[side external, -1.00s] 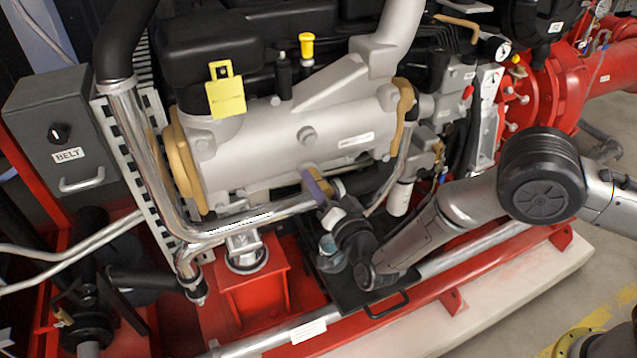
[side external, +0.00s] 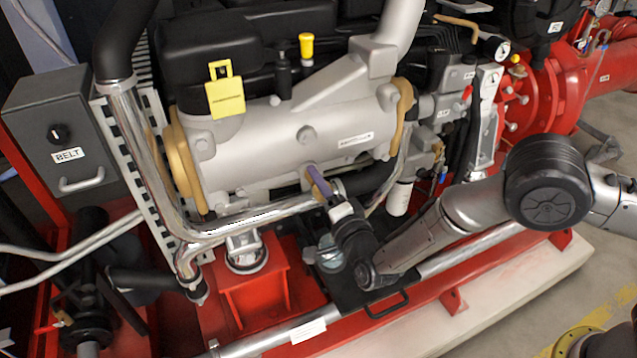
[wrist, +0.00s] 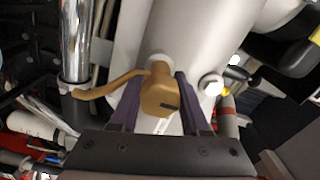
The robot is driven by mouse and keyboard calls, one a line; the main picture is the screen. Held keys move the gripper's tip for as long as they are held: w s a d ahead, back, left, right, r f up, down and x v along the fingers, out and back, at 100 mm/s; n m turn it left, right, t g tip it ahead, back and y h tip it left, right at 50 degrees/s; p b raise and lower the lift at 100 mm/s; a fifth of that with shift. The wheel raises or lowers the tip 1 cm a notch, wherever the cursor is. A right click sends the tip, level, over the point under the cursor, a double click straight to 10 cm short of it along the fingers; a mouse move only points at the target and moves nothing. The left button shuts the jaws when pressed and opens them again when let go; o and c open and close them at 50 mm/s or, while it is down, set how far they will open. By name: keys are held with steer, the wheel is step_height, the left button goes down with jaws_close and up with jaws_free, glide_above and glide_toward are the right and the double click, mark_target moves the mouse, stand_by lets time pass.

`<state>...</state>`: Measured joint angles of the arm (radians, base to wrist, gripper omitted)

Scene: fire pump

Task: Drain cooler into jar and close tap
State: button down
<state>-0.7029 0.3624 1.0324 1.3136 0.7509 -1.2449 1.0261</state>
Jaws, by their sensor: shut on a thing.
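The cooler (side external: 255,155) is the large silver-grey cylinder with tan end caps across the engine's front. In the wrist view, the brass tap (wrist: 160,95) comes off a pale round fitting on the cooler, and its curved lever points left. My gripper (wrist: 158,108) has one purple finger on each side of the tap body and is shut on it. In the side view my gripper (side external: 319,182) is at the cooler's underside, and the tap is mostly hidden there. A clear glass jar (side external: 329,254) stands below on a black tray (side external: 378,298), partly behind my wrist. Its contents are unclear.
A chrome pipe (side external: 255,219) runs under the cooler, left of my gripper. A red pedestal (side external: 253,290) stands left of the jar. A white filter (side external: 399,197) hangs to the right. The grey BELT box (side external: 65,130) is far left.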

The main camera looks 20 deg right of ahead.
stand_by(0.4)
steer(key=shift+c, duration=1.9)
jaws_free()
steer(key=shift+s, duration=0.15)
steer(key=s, duration=1.3)
steer(key=shift+s, duration=0.3)
